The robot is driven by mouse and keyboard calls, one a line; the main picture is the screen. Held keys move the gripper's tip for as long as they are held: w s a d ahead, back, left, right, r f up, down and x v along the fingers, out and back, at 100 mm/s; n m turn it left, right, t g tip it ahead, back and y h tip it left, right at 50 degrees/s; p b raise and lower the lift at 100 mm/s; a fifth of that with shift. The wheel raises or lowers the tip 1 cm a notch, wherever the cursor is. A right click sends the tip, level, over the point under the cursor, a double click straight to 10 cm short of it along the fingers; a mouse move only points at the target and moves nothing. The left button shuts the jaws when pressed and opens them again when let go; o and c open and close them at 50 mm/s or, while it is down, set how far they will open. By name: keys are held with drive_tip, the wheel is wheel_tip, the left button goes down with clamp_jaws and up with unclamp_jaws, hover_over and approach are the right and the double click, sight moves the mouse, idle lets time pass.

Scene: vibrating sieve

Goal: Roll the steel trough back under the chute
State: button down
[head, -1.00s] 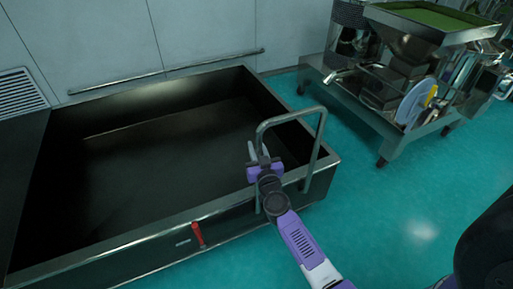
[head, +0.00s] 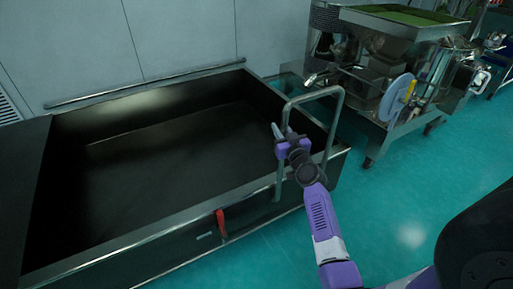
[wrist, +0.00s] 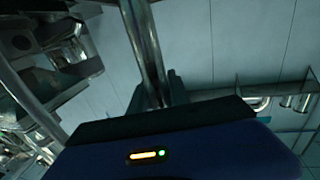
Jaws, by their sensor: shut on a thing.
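The steel trough (head: 150,238) is a long, dark, open box that fills the left and middle of the head view. It looks empty inside. A bent tube handle (head: 338,125) stands up at its right end. My gripper (head: 281,134) is shut on the near upright of this handle. In the wrist view the handle's tube (wrist: 146,45) runs down to the jaws; the fingertips are mostly hidden there. The sieve machine (head: 385,60), with a green-filled hopper on top, stands beyond the trough's right end. I cannot clearly make out which part is the chute.
A red lever (head: 221,223) sits on the trough's front side. A pale wall (head: 190,40) with a rail (head: 150,88) runs behind the trough. A machine leg (head: 369,160) stands close to the trough's right end. Teal floor (head: 420,190) is open at the front right.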

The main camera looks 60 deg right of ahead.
sight(336, 110)
drive_tip(key=shift+s+d+f+b, duration=0.1)
drive_tip(key=shift+s+d+b, duration=2.7)
drive_tip(key=shift+d, duration=0.85)
drive_tip(key=shift+s+d+r+b, duration=0.1)
drive_tip(key=shift+s+d+b, duration=2.25)
drive_tip(key=shift+d+b, duration=1.15)
drive_tip(key=shift+s+d+f+b, duration=0.1)
drive_tip(key=shift+s+d+b, duration=2.6)
drive_tip(key=shift+d, duration=1.15)
drive_tip(key=shift+w, duration=0.1)
drive_tip(key=c, duration=1.3)
unclamp_jaws()
drive_tip(key=shift+o, duration=0.3)
drive_tip(key=shift+w, duration=0.15)
drive_tip(key=shift+a, duration=0.15)
drive_tip(key=p+v, duration=0.2)
drive_tip(key=v, duration=0.5)
drive_tip(key=shift+s, duration=0.3)
drive_tip(key=shift+s+a, duration=0.1)
drive_tip(key=shift+a, duration=0.1)
